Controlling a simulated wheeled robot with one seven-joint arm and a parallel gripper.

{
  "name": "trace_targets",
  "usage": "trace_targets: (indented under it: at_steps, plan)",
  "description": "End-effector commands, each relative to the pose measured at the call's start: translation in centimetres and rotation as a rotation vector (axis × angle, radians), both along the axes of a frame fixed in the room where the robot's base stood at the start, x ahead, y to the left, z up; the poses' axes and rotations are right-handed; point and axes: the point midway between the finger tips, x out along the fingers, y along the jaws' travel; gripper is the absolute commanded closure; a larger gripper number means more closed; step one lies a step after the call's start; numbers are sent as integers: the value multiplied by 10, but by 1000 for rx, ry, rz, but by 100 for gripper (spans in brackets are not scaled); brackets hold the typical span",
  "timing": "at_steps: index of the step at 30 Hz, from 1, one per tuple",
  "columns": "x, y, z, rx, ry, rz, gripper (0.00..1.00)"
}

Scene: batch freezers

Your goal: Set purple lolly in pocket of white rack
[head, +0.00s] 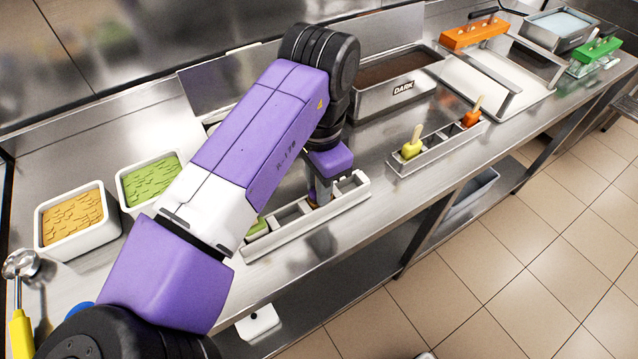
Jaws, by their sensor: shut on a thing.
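The white rack (352,201) is a long, pale, divided holder lying along the front edge of the steel counter. A green lolly (257,228) shows at its left end, partly hidden by my arm. My gripper (314,200) points down into the rack's middle part, right of the green lolly, and is shut.
A second rack (437,151) to the right holds a yellow-green lolly (411,148) and an orange lolly (472,117). Behind it stand the DARK tub (400,96) and a white tray with an orange-handled tool (473,34). Two toppings tubs (75,240) (130,196) stand at left.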

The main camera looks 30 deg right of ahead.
Motion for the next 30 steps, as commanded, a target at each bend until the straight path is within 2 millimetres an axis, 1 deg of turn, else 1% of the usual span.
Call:
trace_targets:
  at_steps: [29,30]
  plan:
    - [0,0,-4,-1,0,0,100]
    - [0,0,-4,-1,0,0,78]
